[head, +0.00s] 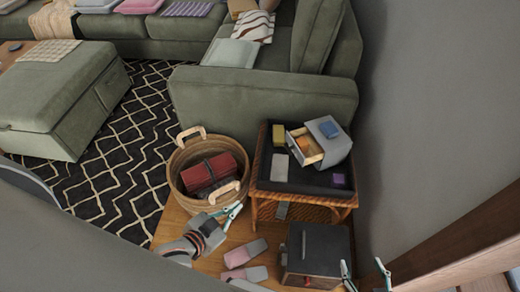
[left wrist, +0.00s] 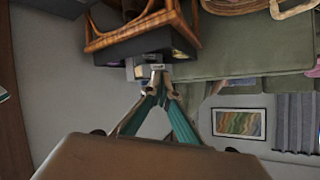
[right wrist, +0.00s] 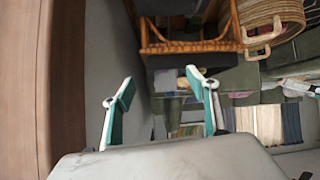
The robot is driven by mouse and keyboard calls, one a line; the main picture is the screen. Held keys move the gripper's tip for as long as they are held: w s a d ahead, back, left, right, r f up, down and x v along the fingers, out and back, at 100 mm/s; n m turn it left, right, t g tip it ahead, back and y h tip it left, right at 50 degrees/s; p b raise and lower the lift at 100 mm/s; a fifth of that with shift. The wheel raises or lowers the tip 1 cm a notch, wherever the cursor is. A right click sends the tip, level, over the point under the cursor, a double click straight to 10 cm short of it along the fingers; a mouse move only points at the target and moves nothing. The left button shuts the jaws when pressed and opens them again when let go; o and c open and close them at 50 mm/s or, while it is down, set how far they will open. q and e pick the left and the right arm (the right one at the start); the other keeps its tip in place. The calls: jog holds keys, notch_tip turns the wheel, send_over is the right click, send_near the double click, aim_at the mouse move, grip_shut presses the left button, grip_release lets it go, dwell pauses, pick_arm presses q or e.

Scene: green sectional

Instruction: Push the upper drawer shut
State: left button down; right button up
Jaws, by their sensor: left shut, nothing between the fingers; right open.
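A small grey drawer unit (head: 336,149) sits tilted in the picture on the dark tray top of a rattan side table. One drawer (head: 304,149) sticks out of it to the left, showing a pale wooden inside with something orange in it. I cannot tell whether a second drawer lies below. My left gripper (head: 233,211) is shut and empty, below and left of the table, by the basket's rim; its fingertips also show in the left wrist view (left wrist: 157,82). My right gripper (head: 363,268) is open and empty at the lower right; it also shows in the right wrist view (right wrist: 160,92).
The side table's tray (head: 280,187) also holds a yellow block (head: 278,134) and a purple block (head: 339,180). A blue item (head: 328,129) lies on the drawer unit. A wicker basket (head: 178,188) stands left. A dark box (head: 318,250) stands in front. A wall (head: 430,120) closes the right side.

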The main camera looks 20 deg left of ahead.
pick_arm(q)
jog(key=w+a+f+m+h+b, duration=0.25)
jog(key=w+m+h+b, duration=0.35)
jog(key=w+m, duration=0.4)
jog(key=w+a+f+m+h+b, duration=0.2)
jog(key=w+f+m+h+b, duration=0.15)
jog(key=w+m+b, duration=0.6)
jog(key=w+d+r+m, duration=0.1)
jog(key=w+d, duration=0.9)
jog(key=shift+w+d+r+m+g+h, duration=0.15)
jog(key=shift+d+m+g+h, duration=0.1)
jog(key=shift+m+g+h, duration=0.1)
pick_arm(e)
jog(key=w+a+f+t+y, duration=0.1)
jog(key=w+a+f, duration=0.1)
jog(key=a+f, duration=0.1)
jog(key=shift+w+a, duration=0.35)
jog(key=shift+a, duration=0.3)
jog(key=shift+f, duration=0.1)
